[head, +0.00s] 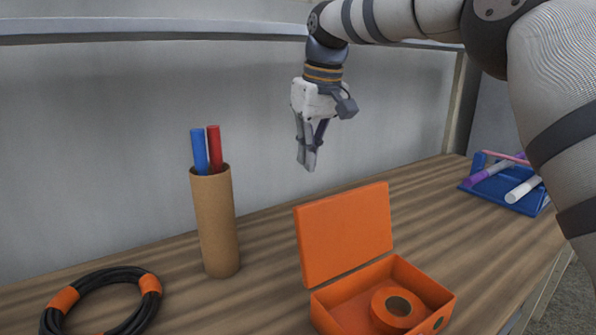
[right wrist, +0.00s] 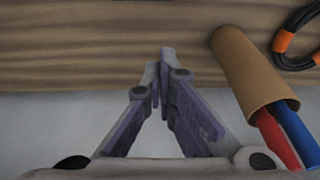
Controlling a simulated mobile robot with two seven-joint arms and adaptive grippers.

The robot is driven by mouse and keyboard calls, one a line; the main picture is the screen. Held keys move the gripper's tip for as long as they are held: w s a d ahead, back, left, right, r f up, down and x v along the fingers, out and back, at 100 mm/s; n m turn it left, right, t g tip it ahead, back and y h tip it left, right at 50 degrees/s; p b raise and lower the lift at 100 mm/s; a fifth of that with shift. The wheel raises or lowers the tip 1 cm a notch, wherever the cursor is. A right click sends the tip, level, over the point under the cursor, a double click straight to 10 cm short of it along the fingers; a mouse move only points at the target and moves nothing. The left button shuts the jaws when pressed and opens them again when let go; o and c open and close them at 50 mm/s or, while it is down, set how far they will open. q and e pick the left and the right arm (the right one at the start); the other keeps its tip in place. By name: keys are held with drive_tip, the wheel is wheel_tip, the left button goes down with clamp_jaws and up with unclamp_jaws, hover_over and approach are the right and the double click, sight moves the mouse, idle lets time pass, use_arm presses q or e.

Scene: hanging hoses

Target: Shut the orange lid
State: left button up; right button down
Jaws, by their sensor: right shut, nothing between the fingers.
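The orange lid (head: 345,233) stands open and nearly upright at the back of the orange box (head: 427,283) on the wooden bench. An orange ring-shaped roll (head: 381,309) lies inside the box. My right gripper (head: 307,168) is shut and empty, pointing down above and behind the lid, apart from it. In the right wrist view the shut fingertips (right wrist: 162,58) show over the bench's back edge, and the box and lid are out of that view. My left gripper is not in view.
A cardboard tube (head: 215,222) holding a blue and a red stick stands left of the box; it also shows in the right wrist view (right wrist: 247,72). A black cable coil (head: 92,276) lies at the front left. A blue tray (head: 498,191) with tubes sits at the right. A grey wall (head: 120,120) closes the back.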

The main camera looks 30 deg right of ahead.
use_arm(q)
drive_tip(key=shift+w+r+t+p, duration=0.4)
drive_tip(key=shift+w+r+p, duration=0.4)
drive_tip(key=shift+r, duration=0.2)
use_arm(e)
wheel_tip(320, 180, down, 7)
drive_tip(key=s, duration=0.2)
drive_tip(key=shift+f, duration=0.15)
